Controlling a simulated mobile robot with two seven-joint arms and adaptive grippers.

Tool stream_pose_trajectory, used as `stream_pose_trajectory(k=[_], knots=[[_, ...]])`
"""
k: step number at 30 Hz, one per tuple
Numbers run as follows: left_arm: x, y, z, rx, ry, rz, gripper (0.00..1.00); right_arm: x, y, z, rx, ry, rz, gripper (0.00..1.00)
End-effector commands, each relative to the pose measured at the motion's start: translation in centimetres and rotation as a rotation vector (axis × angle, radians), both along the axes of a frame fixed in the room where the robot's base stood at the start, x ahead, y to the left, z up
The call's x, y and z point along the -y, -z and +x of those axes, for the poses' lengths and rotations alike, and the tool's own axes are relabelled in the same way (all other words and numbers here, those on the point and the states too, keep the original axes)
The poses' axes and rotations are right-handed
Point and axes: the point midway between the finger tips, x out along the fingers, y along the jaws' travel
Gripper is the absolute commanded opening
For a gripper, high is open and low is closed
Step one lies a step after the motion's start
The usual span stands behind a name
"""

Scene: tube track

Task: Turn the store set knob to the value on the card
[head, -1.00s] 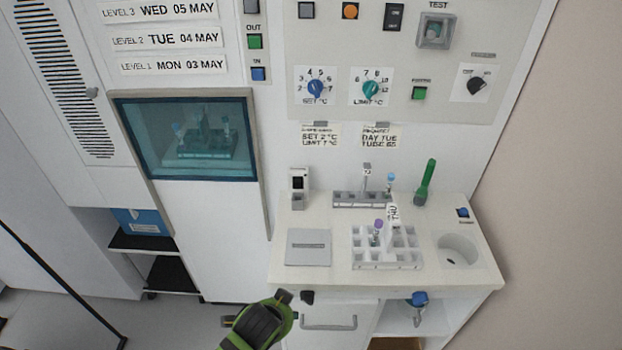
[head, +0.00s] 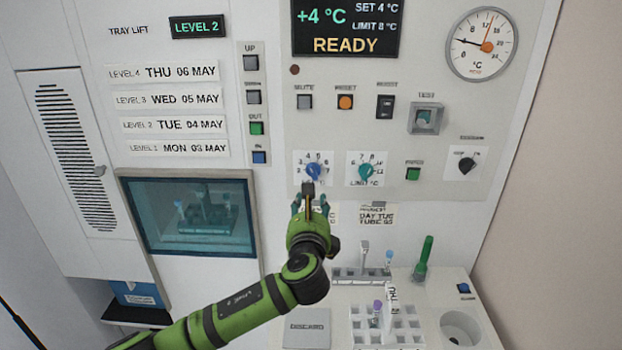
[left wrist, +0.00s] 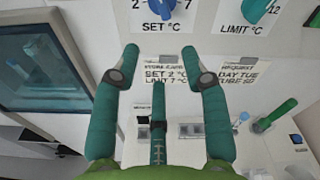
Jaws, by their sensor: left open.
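The blue store set knob (head: 313,171) sits on a white dial plate on the wall panel; its top numbers show and its lower label is covered by my gripper. It shows at the top edge of the left wrist view (left wrist: 165,4). The display (head: 346,28) reads +4 °C, SET 4 °C, LIMIT 8 °C, READY. The card (left wrist: 167,75) below the knob reads SET 2 °C, LIMIT 7 °C in the left wrist view; my gripper hides most of it in the head view. My left gripper (head: 311,204) is open and empty, just below the knob, its fingers spread. My right gripper is out of view.
The teal limit knob (head: 366,172) is close on the right, with a green button (head: 413,174) beyond it. A request card (head: 376,214) hangs below it. The counter below holds a tube rack (head: 365,342), a grey rack and a green tool (head: 424,258).

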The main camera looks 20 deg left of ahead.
Motion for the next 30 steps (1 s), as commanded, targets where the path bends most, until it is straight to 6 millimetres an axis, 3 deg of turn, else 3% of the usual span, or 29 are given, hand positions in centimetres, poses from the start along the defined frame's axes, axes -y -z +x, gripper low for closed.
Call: stream_pose_trajectory(k=[3,6,21,30], knots=[[-0.5,-2.3,1.3,0.032,0.000,0.132,0.45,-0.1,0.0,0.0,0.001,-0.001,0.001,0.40],[-0.7,-2.9,1.9,0.037,-0.001,0.168,0.45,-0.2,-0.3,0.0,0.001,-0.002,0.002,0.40],[-2.3,-2.9,7.4,0.036,0.000,0.165,0.45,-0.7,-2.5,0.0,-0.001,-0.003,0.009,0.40],[-2.6,-2.8,8.2,0.036,0.000,0.162,0.45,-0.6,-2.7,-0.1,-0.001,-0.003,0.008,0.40]])
